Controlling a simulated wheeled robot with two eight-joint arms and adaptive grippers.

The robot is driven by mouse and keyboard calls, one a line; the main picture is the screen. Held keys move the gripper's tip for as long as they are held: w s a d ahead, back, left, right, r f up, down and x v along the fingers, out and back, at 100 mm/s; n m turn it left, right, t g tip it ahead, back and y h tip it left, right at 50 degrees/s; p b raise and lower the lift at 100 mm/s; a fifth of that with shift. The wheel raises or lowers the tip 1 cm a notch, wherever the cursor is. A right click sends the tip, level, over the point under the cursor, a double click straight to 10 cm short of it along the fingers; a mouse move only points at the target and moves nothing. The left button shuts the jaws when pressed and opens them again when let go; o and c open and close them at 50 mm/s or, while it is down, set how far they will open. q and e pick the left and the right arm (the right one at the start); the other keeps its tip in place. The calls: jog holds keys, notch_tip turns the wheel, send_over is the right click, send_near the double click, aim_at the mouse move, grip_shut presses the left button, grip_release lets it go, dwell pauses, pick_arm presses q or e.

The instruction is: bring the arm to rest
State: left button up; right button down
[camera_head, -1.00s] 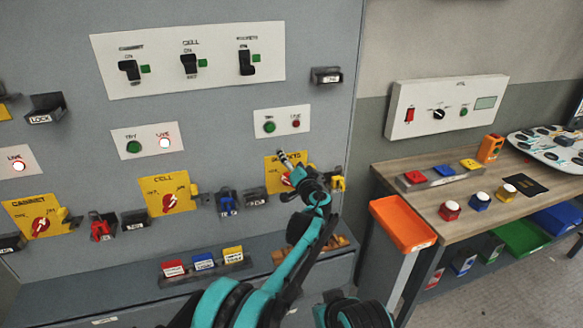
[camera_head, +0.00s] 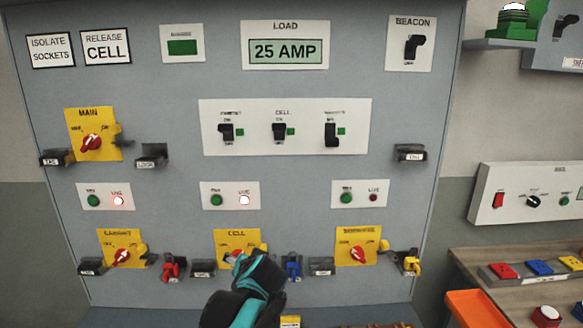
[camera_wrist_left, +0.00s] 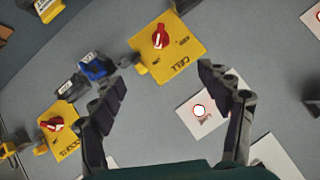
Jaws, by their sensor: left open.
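My left arm (camera_head: 245,292), teal and black, rises from the bottom edge of the head view and covers the lower part of the yellow CELL plate (camera_head: 233,240). Its jaws cannot be made out there. In the left wrist view the left gripper (camera_wrist_left: 158,74) is open and empty, its two dark fingers spread in front of the grey panel. The CELL plate (camera_wrist_left: 180,55) with its red knob shows beyond the fingertips in that view, and a lit LIVE lamp (camera_wrist_left: 199,110) shows between the fingers. My right gripper is not in view.
The grey panel carries the CABINET plate (camera_head: 122,247), the SOCKETS plate (camera_head: 357,247), small black holders and red (camera_head: 171,267), blue (camera_head: 293,267) and yellow (camera_head: 412,263) padlocks. An orange tray (camera_head: 475,310) and wooden bench (camera_head: 520,262) stand at right.

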pick_arm(q)
jog(key=s+a+f+n+g+h, duration=0.1)
jog(key=s+f, duration=0.3)
jog(key=s, duration=0.5)
jog(key=s+a+f+g+h, duration=0.1)
jog(key=s+a+f, duration=0.2)
jog(key=s, duration=0.7)
jog(key=s+a+f+n+g+h, duration=0.1)
jog(key=s+a+f, duration=0.1)
jog(key=s+f, duration=0.4)
jog(key=s, duration=0.3)
jog(key=shift+s+a+f+n+g+h, duration=0.15)
jog(key=shift+a+f+n+g+h, duration=0.05)
jog(key=shift+f+n+g+h, duration=0.15)
